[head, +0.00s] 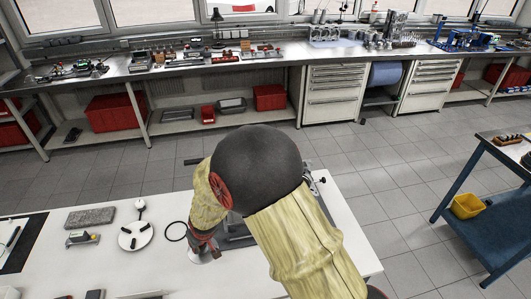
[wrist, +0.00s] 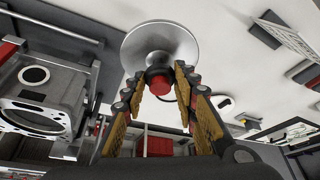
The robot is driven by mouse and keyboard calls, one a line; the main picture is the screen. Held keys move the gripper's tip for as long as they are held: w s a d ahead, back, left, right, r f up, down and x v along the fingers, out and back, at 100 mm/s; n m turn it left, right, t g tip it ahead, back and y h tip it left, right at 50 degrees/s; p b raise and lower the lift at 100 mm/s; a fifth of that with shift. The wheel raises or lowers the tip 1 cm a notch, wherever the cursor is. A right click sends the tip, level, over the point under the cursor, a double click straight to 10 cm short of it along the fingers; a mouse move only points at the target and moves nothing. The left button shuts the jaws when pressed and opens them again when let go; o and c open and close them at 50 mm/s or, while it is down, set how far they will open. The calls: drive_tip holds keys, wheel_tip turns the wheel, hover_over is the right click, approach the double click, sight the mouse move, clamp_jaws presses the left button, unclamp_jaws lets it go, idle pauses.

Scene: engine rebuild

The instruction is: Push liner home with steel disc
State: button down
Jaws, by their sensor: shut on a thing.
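The steel disc (wrist: 160,45) is a shiny round plate with a red knob (wrist: 160,83) in the wrist view. My gripper (wrist: 158,80) has its fingers on both sides of the knob and is shut on it. In the head view my gripper (head: 206,246) is low over the white table, with a sliver of the disc (head: 203,257) showing beneath it. A grey metal block (wrist: 38,120) with a large round bore is left of the disc in the wrist view, apart from it. I cannot make out the liner for certain; my arm hides most of the block in the head view.
On the white table (head: 120,268), a black ring (head: 176,231), a round white plate (head: 135,241) with black pieces and a grey slab (head: 90,217) lie left of my gripper. A blue cart (head: 480,185) stands at right. A long workbench (head: 130,72) runs along the back.

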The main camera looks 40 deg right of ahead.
wheel_tip(320, 180, up, 12)
drive_tip(key=p, duration=1)
drive_tip(key=shift+a+f, duration=0.2)
drive_tip(key=shift+a, duration=0.05)
drive_tip(key=shift+w, duration=0.15)
drive_tip(key=shift+d, duration=0.1)
